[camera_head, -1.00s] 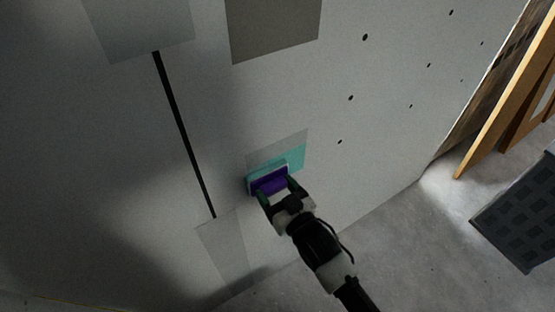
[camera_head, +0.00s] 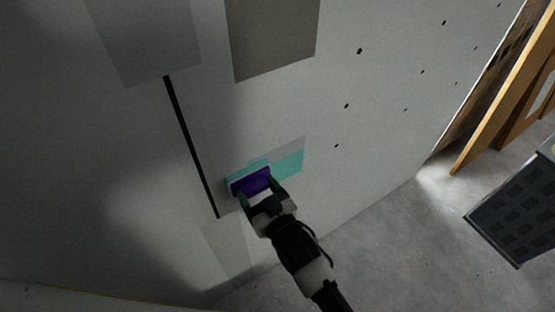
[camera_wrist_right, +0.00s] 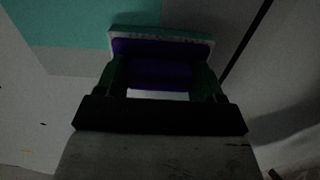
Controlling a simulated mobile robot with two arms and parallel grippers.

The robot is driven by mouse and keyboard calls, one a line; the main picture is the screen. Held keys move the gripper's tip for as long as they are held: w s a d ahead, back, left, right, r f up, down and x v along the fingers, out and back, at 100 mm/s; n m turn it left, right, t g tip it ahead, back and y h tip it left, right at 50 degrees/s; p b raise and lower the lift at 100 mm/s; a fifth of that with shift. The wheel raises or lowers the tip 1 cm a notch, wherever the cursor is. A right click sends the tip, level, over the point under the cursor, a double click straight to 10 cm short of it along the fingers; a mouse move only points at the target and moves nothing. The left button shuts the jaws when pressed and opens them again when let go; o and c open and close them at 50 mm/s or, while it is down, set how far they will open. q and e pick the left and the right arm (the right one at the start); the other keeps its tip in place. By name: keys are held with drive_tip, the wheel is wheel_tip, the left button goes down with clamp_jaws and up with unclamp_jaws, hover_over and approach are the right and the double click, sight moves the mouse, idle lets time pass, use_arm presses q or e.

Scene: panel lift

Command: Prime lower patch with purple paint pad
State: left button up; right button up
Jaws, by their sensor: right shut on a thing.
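The purple paint pad (camera_head: 250,182) has a pale edge and is held against the wall panel (camera_head: 300,105) at the lower patch. The lower patch (camera_head: 290,163) shows a teal painted band, with a lighter grey strip left along its top. My right gripper (camera_head: 256,192) is shut on the pad's purple handle. In the right wrist view the pad (camera_wrist_right: 160,48) sits between the fingers of the right gripper (camera_wrist_right: 160,80), with teal paint (camera_wrist_right: 75,25) behind it and to its left. The pad hides part of the patch. My left gripper is not in view.
A black vertical strip (camera_head: 190,145) runs on the panel left of the pad. Grey patches (camera_head: 148,40) and (camera_head: 272,38) lie higher up. Wooden boards (camera_head: 500,95) lean at right, above a dark grid-patterned object (camera_head: 515,210) on the floor.

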drive_tip(key=shift+w+d+p, duration=0.2)
drive_tip(key=shift+w+d, duration=0.9)
drive_tip(key=shift+d, duration=0.4)
drive_tip(key=shift+w+d+p, duration=0.2)
drive_tip(key=shift+w+d, duration=0.9)
drive_tip(key=shift+d, duration=0.4)
drive_tip(key=shift+w+d+p, duration=0.2)
drive_tip(key=shift+w+d, duration=0.9)
drive_tip(key=shift+d, duration=0.4)
drive_tip(key=shift+w+d, duration=0.8)
drive_tip(key=shift+d, duration=0.35)
drive_tip(key=shift+w+d, duration=0.8)
drive_tip(key=shift+d, duration=0.3)
drive_tip(key=p+v, duration=0.3)
drive_tip(key=v, duration=0.4)
